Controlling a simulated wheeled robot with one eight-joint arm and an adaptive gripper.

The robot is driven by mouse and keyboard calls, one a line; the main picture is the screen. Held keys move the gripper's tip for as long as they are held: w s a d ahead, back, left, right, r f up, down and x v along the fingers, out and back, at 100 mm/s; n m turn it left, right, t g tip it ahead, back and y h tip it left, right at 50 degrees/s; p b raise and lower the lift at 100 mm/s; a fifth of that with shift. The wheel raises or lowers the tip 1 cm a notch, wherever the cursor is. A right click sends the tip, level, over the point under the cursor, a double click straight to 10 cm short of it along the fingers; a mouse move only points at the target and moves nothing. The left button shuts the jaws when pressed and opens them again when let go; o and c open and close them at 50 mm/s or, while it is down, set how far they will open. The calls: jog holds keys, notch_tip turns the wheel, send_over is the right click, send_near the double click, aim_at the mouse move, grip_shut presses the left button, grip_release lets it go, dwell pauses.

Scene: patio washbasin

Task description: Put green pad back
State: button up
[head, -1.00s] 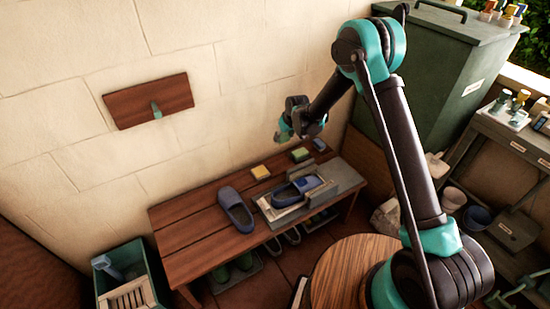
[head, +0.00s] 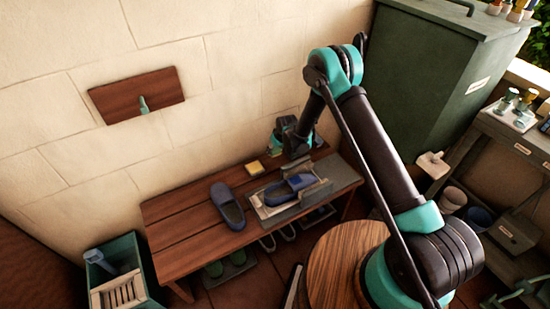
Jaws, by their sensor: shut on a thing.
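My gripper (head: 292,153) is down at the back edge of the wooden bench (head: 185,229), right of the yellow pad (head: 253,167). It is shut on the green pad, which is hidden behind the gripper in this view. A blue slipper (head: 227,204) lies on the bench planks. A second blue slipper (head: 289,188) lies on a pale tray-like piece (head: 262,208) with a grey upright part beside it, just in front of my gripper.
A wooden wall board (head: 120,97) with a small peg hangs at the left. A teal crate (head: 130,252) stands left of the bench. A round wooden top (head: 340,265) is in front, and a green cabinet (head: 440,80) stands at the right. The bench's left planks are clear.

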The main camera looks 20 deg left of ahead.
aim_at(275, 162)
jog(key=shift+f, duration=2.75)
jog(key=shift+f, duration=0.15)
jog(key=o, duration=1.1)
jog(key=v, duration=1.2)
jog(key=shift+r, duration=0.25)
